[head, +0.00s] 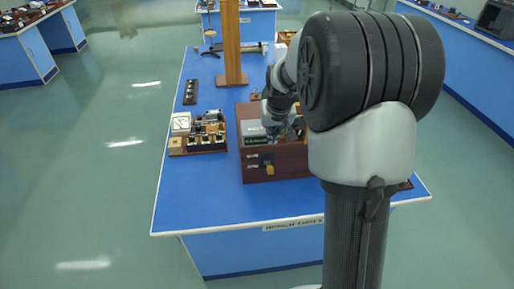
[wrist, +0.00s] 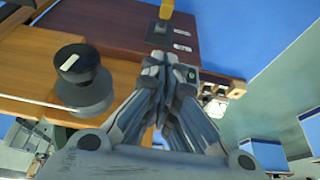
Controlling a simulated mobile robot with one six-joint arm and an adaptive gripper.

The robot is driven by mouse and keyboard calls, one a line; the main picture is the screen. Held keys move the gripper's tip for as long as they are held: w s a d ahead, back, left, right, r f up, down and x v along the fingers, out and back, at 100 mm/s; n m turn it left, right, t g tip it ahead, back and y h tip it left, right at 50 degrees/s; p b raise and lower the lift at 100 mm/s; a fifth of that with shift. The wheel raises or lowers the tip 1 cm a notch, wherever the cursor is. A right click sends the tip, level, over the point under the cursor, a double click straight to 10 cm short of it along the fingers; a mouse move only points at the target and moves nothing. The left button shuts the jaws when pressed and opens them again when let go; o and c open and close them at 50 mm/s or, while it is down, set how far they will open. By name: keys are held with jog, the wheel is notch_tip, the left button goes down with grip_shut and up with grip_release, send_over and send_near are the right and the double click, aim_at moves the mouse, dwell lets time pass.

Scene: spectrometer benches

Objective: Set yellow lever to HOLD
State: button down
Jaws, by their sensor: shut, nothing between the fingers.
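The yellow lever (head: 269,170) sits on the near face of a brown wooden box (head: 288,172) on the blue bench. It also shows at the top edge of the wrist view (wrist: 166,9), partly cut off, beside a dark plate (wrist: 159,34). In the head view my arm hides part of the box.
A black and grey round knob (wrist: 82,75) stands close to my fingers in the wrist view. A wooden post (head: 232,45) rises behind the box. A board with a meter and parts (head: 198,133) lies left of it. The bench's front left (head: 200,195) is clear.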

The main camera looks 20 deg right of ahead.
jog(key=shift+s+d, duration=0.1)
jog(key=b, duration=0.2)
send_over(269, 165)
notch_tip(269, 165, down, 9)
jog(key=shift+f, duration=0.2)
jog(key=shift+s+f+b, duration=0.2)
jog(key=shift+f+b, duration=0.25)
jog(key=shift+f, duration=0.7)
jog(key=shift+s+f, duration=0.35)
jog(key=shift+f, duration=0.35)
jog(key=shift+s+f+b, duration=0.1)
jog(key=shift+f+b, duration=0.05)
jog(key=shift+b, duration=0.25)
